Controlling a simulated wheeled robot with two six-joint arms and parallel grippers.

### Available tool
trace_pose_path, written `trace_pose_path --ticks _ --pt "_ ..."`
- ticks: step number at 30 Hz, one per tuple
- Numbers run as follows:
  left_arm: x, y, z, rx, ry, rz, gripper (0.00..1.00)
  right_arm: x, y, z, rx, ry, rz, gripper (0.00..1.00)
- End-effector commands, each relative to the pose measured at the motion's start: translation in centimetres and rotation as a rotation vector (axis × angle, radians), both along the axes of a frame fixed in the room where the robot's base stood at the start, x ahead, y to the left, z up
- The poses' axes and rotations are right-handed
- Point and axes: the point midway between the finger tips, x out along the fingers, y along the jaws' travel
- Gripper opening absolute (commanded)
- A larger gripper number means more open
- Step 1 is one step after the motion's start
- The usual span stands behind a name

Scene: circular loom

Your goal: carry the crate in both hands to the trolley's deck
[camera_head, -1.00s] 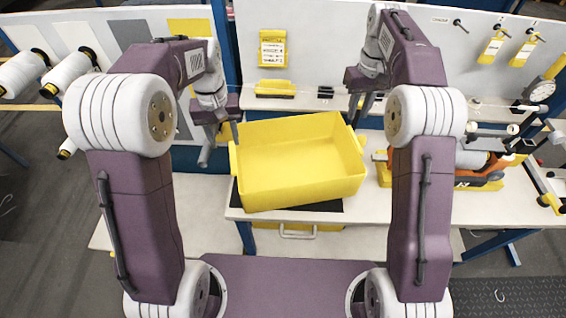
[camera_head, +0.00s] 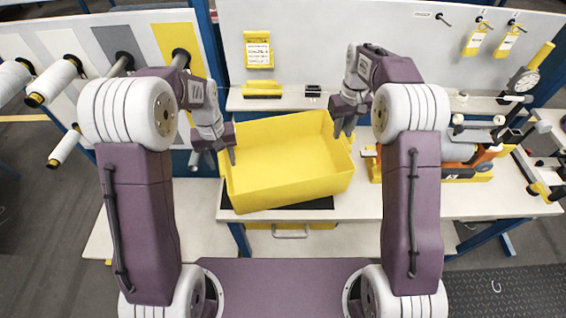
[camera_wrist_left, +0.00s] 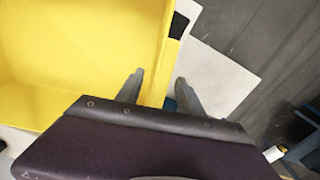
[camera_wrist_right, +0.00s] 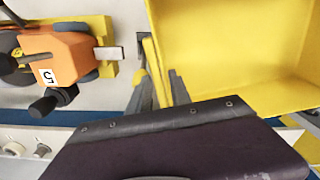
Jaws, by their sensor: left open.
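The yellow crate (camera_head: 290,188) is an open, empty box on the bench, resting on a dark mat (camera_head: 318,203). My left gripper (camera_head: 212,158) is at its left side. In the left wrist view, my left gripper (camera_wrist_left: 160,88) is open, its fingers on either side of the crate's wall (camera_wrist_left: 158,65). My right gripper (camera_head: 343,128) is at the crate's right side. In the right wrist view, a narrow yellow strip of the crate (camera_wrist_right: 157,75) lies between my right gripper's fingers (camera_wrist_right: 160,95); whether they grip it is unclear. The trolley is not clearly identifiable.
An orange and grey device (camera_head: 468,155) stands on the bench right of the crate. White spools (camera_head: 52,82) stick out from a panel at the left. A yellow block (camera_head: 262,89) and a small black item (camera_head: 313,91) lie behind the crate.

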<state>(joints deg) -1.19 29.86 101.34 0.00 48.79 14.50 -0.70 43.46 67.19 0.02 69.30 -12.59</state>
Motion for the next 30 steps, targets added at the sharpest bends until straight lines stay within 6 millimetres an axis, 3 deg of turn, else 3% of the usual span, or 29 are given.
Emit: trace_pose_path --ticks 10,11,13,15,16,30 --pt "-0.03 -0.01 -0.51 0.0 0.0 0.0 0.45 -0.01 0.0 -0.49 0.0 0.0 0.0 0.25" --pt "-0.02 -0.01 -0.5 0.0 0.0 0.0 0.42 -0.01 0.0 -0.49 0.0 0.0 0.0 0.22" --pt "-0.02 -0.01 -0.49 0.0 0.0 0.0 0.22 -0.01 0.0 -0.48 0.0 0.0 0.0 0.02" --pt "-0.02 -0.01 -0.49 0.0 0.0 0.0 0.03 -0.01 0.0 -0.48 0.0 0.0 0.0 0.0" --pt "-0.02 -0.01 -0.48 0.0 0.0 0.0 0.0 -0.01 0.0 -0.47 0.0 0.0 0.0 0.0" --pt "-0.01 0.01 -0.45 0.0 0.0 0.0 0.0 0.01 0.0 -0.44 0.0 -0.001 0.0 0.0"
